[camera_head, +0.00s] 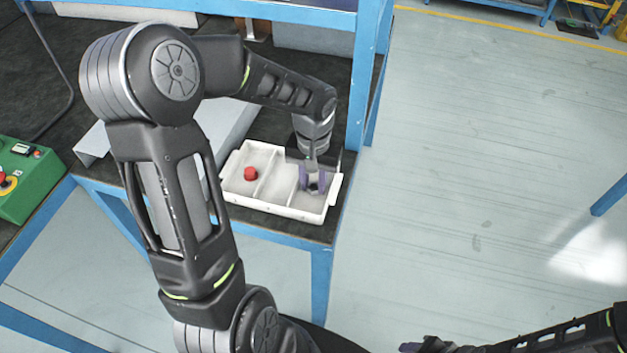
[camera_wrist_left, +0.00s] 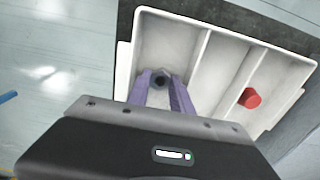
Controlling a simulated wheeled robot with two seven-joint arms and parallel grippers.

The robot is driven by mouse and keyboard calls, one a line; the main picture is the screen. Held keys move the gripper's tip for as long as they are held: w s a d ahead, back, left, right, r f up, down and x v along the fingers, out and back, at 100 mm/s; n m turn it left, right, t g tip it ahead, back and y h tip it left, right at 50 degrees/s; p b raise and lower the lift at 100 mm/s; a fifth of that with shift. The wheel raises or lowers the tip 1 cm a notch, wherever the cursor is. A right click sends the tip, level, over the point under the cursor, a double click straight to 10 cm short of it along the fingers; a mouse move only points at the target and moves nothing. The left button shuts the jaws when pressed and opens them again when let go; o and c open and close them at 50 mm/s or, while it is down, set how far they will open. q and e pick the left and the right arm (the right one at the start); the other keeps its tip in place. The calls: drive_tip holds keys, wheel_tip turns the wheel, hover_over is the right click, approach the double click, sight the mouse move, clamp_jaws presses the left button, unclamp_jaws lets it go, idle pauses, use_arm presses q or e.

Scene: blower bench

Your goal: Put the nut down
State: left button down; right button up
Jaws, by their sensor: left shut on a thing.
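My left gripper (camera_head: 313,180) reaches down into the right compartment of a white divided tray (camera_head: 262,203). In the left wrist view its two purple fingers (camera_wrist_left: 161,88) are shut on a small dark nut (camera_wrist_left: 159,80), over the compartment at the left of that view. Whether the nut touches the compartment floor is hard to tell. My right gripper (camera_head: 425,345) is at the bottom edge of the head view, away from the tray; its finger state does not show clearly.
A red round piece (camera_head: 250,174) lies in the tray's left compartment; it also shows in the left wrist view (camera_wrist_left: 250,98). The tray stands near the bench's front right corner, close to a blue post (camera_head: 362,80). A green control box (camera_head: 25,180) is at far left.

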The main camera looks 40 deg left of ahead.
sight(314, 186)
use_arm(q)
drive_tip(key=shift+f, duration=0.25)
drive_tip(key=c, duration=1.4)
unclamp_jaws()
drive_tip(key=shift+r, duration=0.1)
drive_tip(key=shift+r, duration=0.15)
wheel_tip(314, 186, up, 12)
